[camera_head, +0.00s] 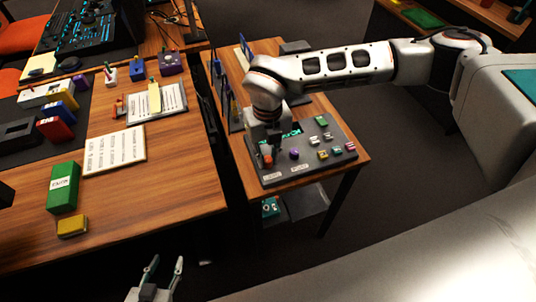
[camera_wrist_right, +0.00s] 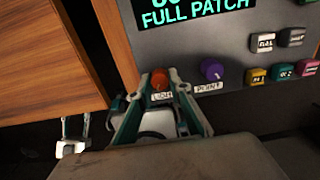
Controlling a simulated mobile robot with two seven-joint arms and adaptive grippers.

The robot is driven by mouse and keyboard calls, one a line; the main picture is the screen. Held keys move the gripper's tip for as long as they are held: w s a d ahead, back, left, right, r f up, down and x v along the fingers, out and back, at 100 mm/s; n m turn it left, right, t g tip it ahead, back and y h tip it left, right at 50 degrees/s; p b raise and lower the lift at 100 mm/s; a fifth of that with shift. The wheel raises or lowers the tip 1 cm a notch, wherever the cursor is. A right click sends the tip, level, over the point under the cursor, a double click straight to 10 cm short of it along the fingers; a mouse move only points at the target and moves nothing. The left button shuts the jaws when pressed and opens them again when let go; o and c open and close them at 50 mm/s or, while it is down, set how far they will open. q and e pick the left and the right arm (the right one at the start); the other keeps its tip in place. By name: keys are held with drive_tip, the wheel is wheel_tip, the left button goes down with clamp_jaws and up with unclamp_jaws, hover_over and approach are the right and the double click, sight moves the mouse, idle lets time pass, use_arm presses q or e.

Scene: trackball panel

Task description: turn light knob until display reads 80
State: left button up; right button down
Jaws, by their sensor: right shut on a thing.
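The light knob is orange-red (camera_wrist_right: 160,82) with a "LIGHT" label below it. It sits at the panel's left edge and shows in the head view as a small orange spot (camera_head: 267,158). My right gripper (camera_wrist_right: 163,84) is shut on the light knob, a finger on either side. The display (camera_wrist_right: 200,12) shows cyan text "FULL PATCH"; the number above is cut off at the frame's top and cannot be read. In the head view my arm hides most of the display (camera_head: 293,132). My left gripper (camera_head: 163,267) is open and empty at the bottom left.
A purple knob (camera_wrist_right: 212,70) labelled "POINT" is just right of the light knob. Several coloured buttons (camera_wrist_right: 282,72) are farther right on the grey panel (camera_head: 335,140). A wooden desk (camera_head: 190,190) with a green box (camera_head: 63,187) and papers stands to the left.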

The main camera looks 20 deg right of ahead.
sight(268, 159)
use_arm(q)
drive_tip(key=shift+w+r, duration=0.15)
drive_tip(key=shift+r, duration=0.25)
use_arm(e)
drive_tip(key=shift+m, duration=0.3)
drive_tip(key=shift+r, duration=0.1)
drive_tip(key=c, duration=1.8)
unclamp_jaws()
drive_tip(key=shift+c, duration=0.2)
use_arm(q)
drive_tip(key=shift+f, duration=0.15)
use_arm(e)
wheel_tip(268, 159, up, 12)
